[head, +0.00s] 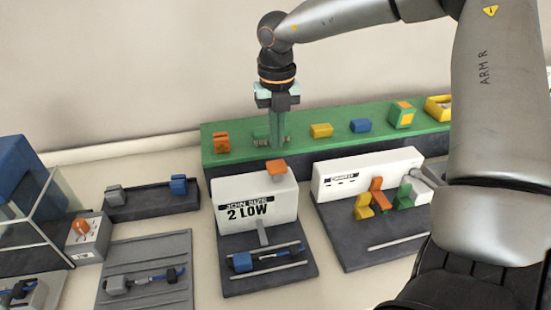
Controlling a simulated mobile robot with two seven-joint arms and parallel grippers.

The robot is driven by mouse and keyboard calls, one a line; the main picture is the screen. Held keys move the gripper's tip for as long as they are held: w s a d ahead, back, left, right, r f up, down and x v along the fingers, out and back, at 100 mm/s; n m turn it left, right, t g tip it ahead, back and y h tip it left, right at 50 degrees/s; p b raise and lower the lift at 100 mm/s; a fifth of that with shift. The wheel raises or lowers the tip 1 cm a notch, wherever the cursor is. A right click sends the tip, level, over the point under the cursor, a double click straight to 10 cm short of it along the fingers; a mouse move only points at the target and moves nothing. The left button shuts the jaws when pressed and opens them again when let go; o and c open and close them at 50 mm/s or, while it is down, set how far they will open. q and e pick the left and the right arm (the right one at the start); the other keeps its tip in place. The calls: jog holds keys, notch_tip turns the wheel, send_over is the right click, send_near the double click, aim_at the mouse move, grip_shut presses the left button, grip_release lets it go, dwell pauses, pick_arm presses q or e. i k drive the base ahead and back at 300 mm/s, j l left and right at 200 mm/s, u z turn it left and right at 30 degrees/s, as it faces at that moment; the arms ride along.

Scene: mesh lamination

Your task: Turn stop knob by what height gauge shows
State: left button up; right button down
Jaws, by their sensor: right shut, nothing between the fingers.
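The gauge is a white box (235,190) left of centre. Its display reads "2 LOW", and the smaller line above is hard to read. An orange block (275,170) sits on its top edge. A blue connector with a cable (266,259) lies on the dark base in front. An orange knob (80,226) stands on a grey box at the left; I cannot tell whether it is the stop knob. My right gripper (277,143) points straight down at the green bench behind the gauge, shut and empty. Whether its tips touch the bench is unclear. My left gripper is out of view.
The green bench (340,142) carries orange, yellow, blue and green blocks. A white panel (335,182) with coloured levers stands at the right, partly behind my right arm. A grey tray (145,250) and a glass-sided case (35,215) are at the left.

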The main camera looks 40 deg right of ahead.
aim_at(81, 226)
jog(key=k, duration=1)
